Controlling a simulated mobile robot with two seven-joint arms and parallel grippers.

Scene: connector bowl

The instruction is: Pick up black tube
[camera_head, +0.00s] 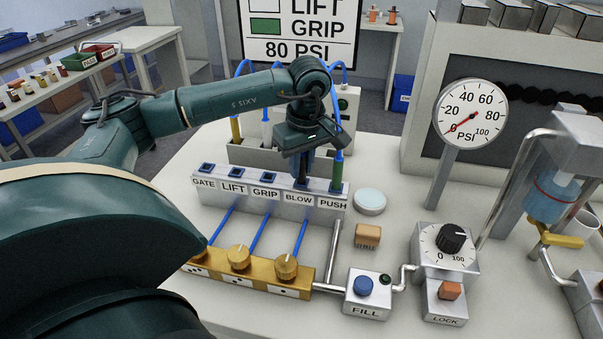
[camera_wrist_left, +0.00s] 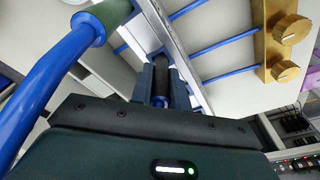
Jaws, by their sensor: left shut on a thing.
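My left gripper (camera_head: 302,168) reaches over the labelled grey manifold (camera_head: 262,202) with its fingers down above the BLOW position. In the left wrist view its fingers (camera_wrist_left: 161,88) are closed on the black tube (camera_wrist_left: 158,72), a dark cylinder with a blue end toward the wrist. In the head view the tube is mostly hidden by the gripper; a dark part (camera_head: 301,184) shows at the BLOW socket. I cannot tell whether it is still seated. My right gripper is not in view.
A green-ended blue tube (camera_head: 337,172) stands in PUSH, close beside the gripper; it looms large in the left wrist view (camera_wrist_left: 50,80). Brass knobs (camera_head: 239,257), a FILL button box (camera_head: 367,292), a LOCK dial (camera_head: 450,245) and a pressure gauge (camera_head: 468,113) stand around.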

